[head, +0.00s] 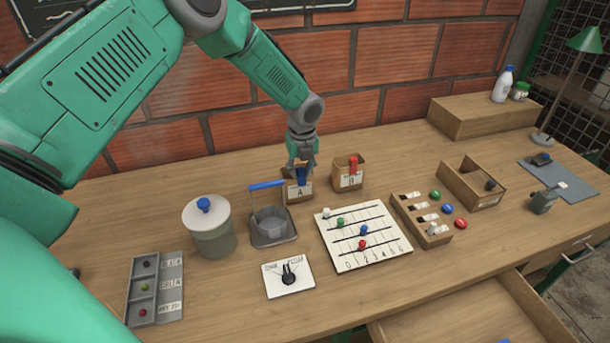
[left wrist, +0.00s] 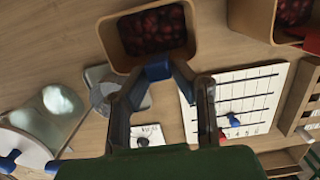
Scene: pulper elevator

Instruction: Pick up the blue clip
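The blue clip (head: 301,178) sits at the front rim of the small brown bin (head: 298,193) labelled A. In the left wrist view the blue clip (left wrist: 158,70) shows at that bin's rim, with dark red contents inside the bin (left wrist: 118,45). My left gripper (head: 301,164) reaches down over bin A from above. In the left wrist view its fingers (left wrist: 159,72) converge on the clip, one on each side, and appear closed on it. The clip is still at the rim. My right gripper is not in view.
Bin B (head: 347,180) with a red clip (head: 353,163) stands just right of bin A. A scoop pan with a blue handle (head: 267,185) and a lidded jar (head: 208,235) are at the left. A white bead board (head: 383,247) lies in front.

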